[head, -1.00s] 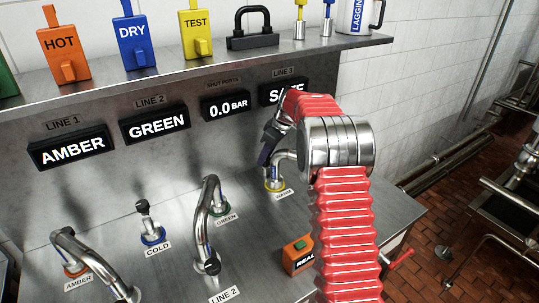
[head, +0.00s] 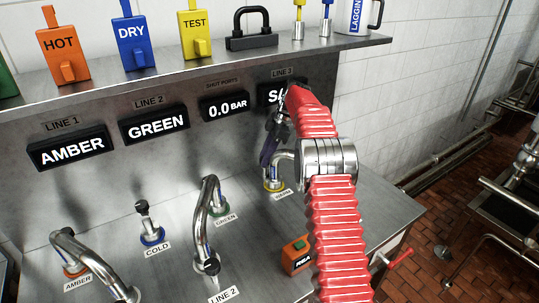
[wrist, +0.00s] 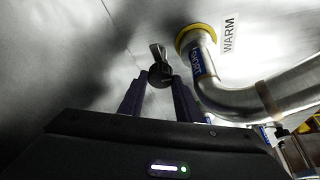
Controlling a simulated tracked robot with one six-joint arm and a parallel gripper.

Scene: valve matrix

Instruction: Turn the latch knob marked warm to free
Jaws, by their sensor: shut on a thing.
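The warm port (wrist: 181,40) has a yellow ring and a WARM label (wrist: 229,35) beside it in the wrist view. A bent metal pipe (wrist: 275,92) with a blue tag rises from it. The same port's yellow ring (head: 273,186) shows in the head view, partly behind my arm. A small dark latch knob (wrist: 157,53) stands left of the pipe in the wrist view. My gripper (wrist: 160,79) has its two dark purple fingers shut on the knob's end, beside the pipe. In the head view my gripper (head: 268,152) is partly hidden, and the knob cannot be made out.
The green pipe (head: 204,215), cold port knob (head: 144,209) and amber pipe (head: 85,258) stand left on the steel bench. An orange box with a green button (head: 297,254) sits near my arm. A shelf with tags and a padlock (head: 250,32) runs above the displays.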

